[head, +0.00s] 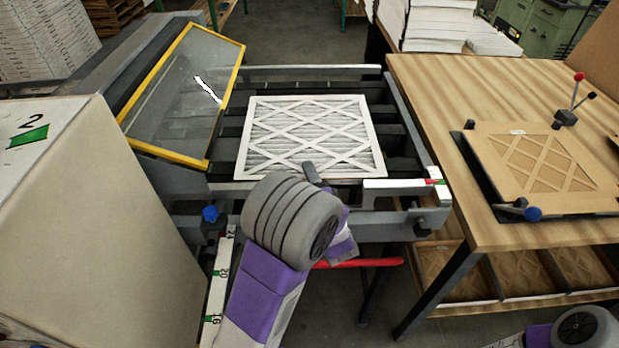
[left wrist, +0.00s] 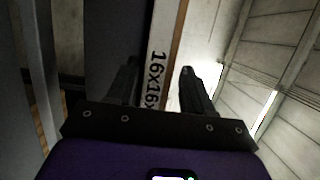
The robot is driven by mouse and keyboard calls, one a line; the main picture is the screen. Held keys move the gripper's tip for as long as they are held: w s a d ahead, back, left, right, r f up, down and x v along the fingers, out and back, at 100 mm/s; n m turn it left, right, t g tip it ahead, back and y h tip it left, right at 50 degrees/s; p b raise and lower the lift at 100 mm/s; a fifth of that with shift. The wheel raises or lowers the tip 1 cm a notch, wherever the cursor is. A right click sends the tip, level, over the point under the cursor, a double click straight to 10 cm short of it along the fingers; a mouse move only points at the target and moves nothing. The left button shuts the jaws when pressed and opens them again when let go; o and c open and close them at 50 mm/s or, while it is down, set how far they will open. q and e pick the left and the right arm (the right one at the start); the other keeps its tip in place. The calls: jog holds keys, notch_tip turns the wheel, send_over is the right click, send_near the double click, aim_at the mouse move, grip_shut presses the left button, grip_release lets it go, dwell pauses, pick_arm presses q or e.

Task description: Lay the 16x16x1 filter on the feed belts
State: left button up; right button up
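The white-framed pleated filter with a diamond lattice (head: 312,133) lies flat over the dark feed belts (head: 404,165) in the head view; I cannot tell if its near edge touches them.
A yellow-framed clear guard (head: 226,100) stands tilted left of the belts. A front rail (head: 395,188) borders them. A wooden table (head: 430,85) at right holds a clamped brown lattice frame (head: 545,165). A large carton (head: 90,220) fills the near left.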

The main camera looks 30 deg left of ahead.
pick_arm(q)
jog(key=shift+r, duration=0.1)
jog(key=v, duration=1.2)
